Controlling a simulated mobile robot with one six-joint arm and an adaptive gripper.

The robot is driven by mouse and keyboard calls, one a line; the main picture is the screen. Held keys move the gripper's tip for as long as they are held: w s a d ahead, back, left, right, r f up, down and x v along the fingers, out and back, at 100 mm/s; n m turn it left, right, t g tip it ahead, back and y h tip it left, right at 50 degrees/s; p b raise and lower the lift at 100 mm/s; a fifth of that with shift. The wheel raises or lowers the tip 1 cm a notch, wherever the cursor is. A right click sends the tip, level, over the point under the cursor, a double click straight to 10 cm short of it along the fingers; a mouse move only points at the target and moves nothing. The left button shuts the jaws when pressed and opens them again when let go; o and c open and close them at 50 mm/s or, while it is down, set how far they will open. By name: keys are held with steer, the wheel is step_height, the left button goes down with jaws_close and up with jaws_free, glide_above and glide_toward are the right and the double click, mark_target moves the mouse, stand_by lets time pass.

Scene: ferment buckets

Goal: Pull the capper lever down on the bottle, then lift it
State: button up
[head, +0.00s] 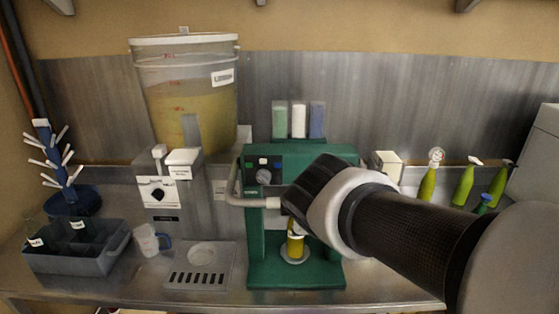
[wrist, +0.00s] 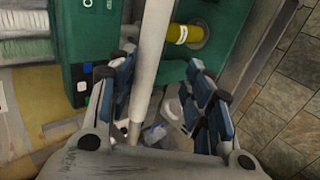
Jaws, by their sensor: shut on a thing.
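The green bench capper (head: 253,238) stands in the middle of the steel counter; its green body also shows in the wrist view (wrist: 103,20). Its pale grey lever (head: 236,183) bends down at the left side and runs across to my gripper (head: 288,204). In the wrist view the lever (wrist: 152,60) passes between the fingers of my gripper (wrist: 165,100), which is shut on it.
A large bucket of yellow liquid (head: 190,100) stands behind. Left are a grey crate (head: 75,258), a white jug (head: 148,240), a drip tray (head: 200,278) and a blue bottle tree (head: 62,175). Several green bottles (head: 428,186) stand right, behind my arm.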

steer(key=v, duration=1)
steer(key=shift+s, duration=0.2)
steer(key=shift+s, duration=0.1)
